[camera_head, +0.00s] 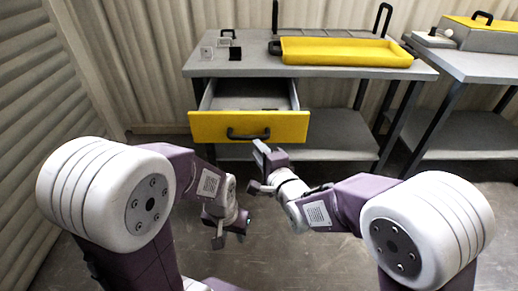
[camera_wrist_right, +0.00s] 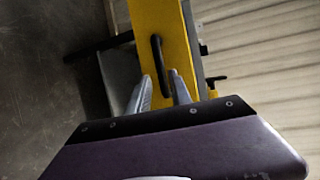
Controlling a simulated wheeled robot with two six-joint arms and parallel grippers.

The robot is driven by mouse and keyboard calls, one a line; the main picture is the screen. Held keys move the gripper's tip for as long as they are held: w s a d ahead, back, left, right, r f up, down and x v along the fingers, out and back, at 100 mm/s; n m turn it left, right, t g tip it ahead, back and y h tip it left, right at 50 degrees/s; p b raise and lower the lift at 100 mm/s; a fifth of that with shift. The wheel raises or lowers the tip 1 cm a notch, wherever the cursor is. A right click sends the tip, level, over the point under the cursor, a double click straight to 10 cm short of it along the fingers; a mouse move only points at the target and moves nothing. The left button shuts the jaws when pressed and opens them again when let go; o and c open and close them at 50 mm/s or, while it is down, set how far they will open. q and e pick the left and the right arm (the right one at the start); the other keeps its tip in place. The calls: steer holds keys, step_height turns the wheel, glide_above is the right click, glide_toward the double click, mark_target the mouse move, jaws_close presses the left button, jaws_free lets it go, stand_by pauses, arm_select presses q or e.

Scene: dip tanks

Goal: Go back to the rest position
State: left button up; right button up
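My right gripper (camera_head: 256,170) is in front of the open drawer (camera_head: 205,125), just below its yellow front in the head view. Its two fingers are apart with nothing between them; the right wrist view also shows this gripper (camera_wrist_right: 161,92) open. The drawer's black handle (camera_head: 248,134) lies beyond the fingertips, and this handle (camera_wrist_right: 157,62) appears between and ahead of them in the wrist view. My left gripper (camera_head: 230,237) hangs lower, over the floor, pointing down. Its fingers look apart and empty.
A grey workbench (camera_head: 215,68) holds the drawer, a yellow tray (camera_head: 345,52) and small items including a black square (camera_head: 235,54). A second bench (camera_head: 475,66) with a yellow-topped box (camera_head: 485,34) stands at right. A ribbed wall (camera_head: 30,90) is at left.

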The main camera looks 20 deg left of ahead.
stand_by(0.4)
steer(key=w+d+r+m+t+h, duration=0.1)
steer(key=w+d+r+m+h, duration=0.15)
steer(key=d, duration=0.45)
steer(key=w+d+r+m+t+h, duration=0.1)
steer(key=w+d+t, duration=0.1)
steer(key=w+d, duration=0.3)
steer(key=s+d+f+n+g+h, duration=0.1)
steer(key=s+d+f+g+h, duration=0.15)
steer(key=d, duration=0.55)
steer(key=s+d+f+g+h, duration=0.1)
steer(key=d+f+h, duration=0.1)
steer(key=d+f, duration=0.35)
steer(key=s+d+f+n+g+h, duration=0.1)
steer(key=s+d+f+n+g, duration=0.25)
steer(key=s, duration=0.35)
steer(key=s+d+f+n+g, duration=0.2)
steer(key=s+f+n+g, duration=0.15)
steer(key=s, duration=0.35)
steer(key=s+d+f+n+g+h, duration=0.1)
steer(key=s+d+f+n+g, duration=0.15)
steer(key=s+f+n, duration=0.35)
step_height(320, 180, up, 39)
steer(key=s+g+p, duration=0.1)
steer(key=p, duration=3.6)
steer(key=shift+s+a, duration=0.3)
